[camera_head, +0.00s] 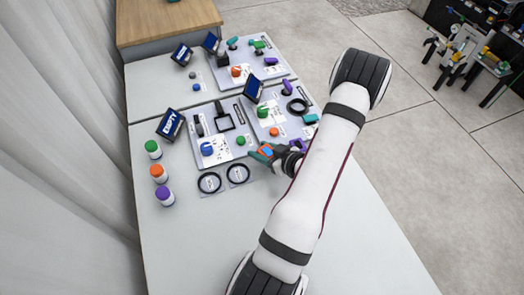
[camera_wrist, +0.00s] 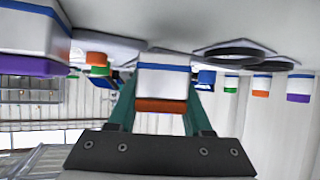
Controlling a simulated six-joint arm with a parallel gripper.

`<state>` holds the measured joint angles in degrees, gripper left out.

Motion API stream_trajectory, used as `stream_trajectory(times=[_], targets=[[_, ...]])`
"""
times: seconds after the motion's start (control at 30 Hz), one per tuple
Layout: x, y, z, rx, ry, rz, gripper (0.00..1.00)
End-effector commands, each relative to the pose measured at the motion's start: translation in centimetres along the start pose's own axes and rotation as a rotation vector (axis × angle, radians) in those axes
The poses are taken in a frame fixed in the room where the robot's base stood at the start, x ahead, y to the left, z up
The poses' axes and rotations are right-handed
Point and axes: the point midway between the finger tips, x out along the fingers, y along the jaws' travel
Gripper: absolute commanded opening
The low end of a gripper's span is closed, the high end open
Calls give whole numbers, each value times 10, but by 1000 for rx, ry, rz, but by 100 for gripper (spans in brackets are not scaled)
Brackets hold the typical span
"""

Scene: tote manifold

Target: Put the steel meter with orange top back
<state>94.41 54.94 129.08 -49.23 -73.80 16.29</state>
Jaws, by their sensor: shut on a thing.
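My gripper (camera_head: 266,153) is shut on a pale container with an orange top (camera_wrist: 162,86), and its green fingers stand on both sides. In the wrist view it has a blue band and its orange top points down in the picture. I cannot tell whether the held container touches the table.
Green-topped (camera_head: 153,149), orange-topped (camera_head: 158,174) and purple-topped (camera_head: 164,197) white containers stand at the table's left. Panels with knobs and tilted screens, one reading EMPTY (camera_head: 170,125), lie behind my gripper. A purple-topped container (camera_wrist: 30,35) is close in the wrist view. The front table is clear.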

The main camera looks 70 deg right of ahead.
Motion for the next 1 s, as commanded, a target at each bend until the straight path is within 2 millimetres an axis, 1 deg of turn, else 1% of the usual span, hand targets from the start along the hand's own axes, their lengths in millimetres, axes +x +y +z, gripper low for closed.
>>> stream_trajectory(times=[0.03,0.07,0.3,0.67,0.7,0.83,1.0], targets=[[3,0,6,1,0,-1,0],[4,0,7,-1,1,-1,0],[4,0,8,-2,1,0,0],[9,0,18,1,-1,0,0],[9,0,18,2,-2,0,55],[9,0,19,6,-6,1,78],[9,0,19,8,-6,2,80]])
